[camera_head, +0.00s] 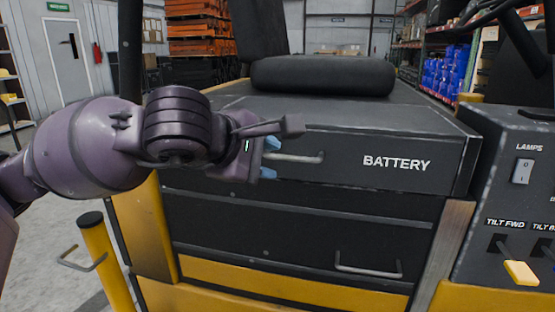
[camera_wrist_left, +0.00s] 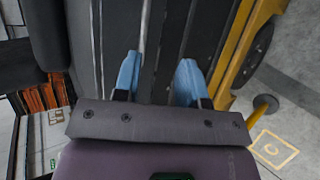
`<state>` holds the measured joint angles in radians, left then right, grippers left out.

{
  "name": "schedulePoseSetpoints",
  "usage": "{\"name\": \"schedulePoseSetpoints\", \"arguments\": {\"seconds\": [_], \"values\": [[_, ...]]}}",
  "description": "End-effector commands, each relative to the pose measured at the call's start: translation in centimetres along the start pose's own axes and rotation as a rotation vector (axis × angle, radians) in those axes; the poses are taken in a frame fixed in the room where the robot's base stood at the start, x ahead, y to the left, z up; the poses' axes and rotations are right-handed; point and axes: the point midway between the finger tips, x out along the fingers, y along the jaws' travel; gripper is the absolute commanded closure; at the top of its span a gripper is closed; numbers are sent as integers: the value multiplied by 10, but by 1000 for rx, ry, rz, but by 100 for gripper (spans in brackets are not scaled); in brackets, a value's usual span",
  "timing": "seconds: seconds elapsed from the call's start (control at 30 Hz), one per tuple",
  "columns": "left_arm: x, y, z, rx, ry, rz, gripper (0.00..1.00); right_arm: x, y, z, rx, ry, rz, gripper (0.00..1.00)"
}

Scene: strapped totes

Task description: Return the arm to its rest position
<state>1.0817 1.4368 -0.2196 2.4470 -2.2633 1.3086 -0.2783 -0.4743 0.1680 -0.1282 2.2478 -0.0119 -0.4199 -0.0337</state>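My left arm comes in from the left in the head view. Its gripper (camera_head: 270,158) is in front of the left part of the dark drawer marked BATTERY (camera_head: 390,180), at the left end of its metal handle (camera_head: 300,157). In the left wrist view the blue fingers (camera_wrist_left: 156,80) are apart, with dark panel surface beyond and nothing visibly held between them. I cannot tell whether the fingers touch the drawer or handle. My right gripper is not in view.
A lower drawer has its own handle (camera_head: 368,268). A yellow post with a black cap (camera_head: 104,255) stands at lower left. A control panel with LAMPS and tilt switches (camera_head: 510,180) is at right. A black cushion (camera_head: 322,76) lies above. Open floor shows at left.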

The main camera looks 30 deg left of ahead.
Motion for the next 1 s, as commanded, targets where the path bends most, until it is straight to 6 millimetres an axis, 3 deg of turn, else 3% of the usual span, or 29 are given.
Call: {"name": "schedulePoseSetpoints", "arguments": {"seconds": [0.2,0.77,0.87,1.0], "values": [[-17,2,0,1,0,4,62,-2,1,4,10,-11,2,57],[-17,1,0,-2,-3,3,62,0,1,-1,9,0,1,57],[-11,-11,3,-28,-35,-42,62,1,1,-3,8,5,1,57],[7,-61,17,-163,-175,-228,62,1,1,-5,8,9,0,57]]}}
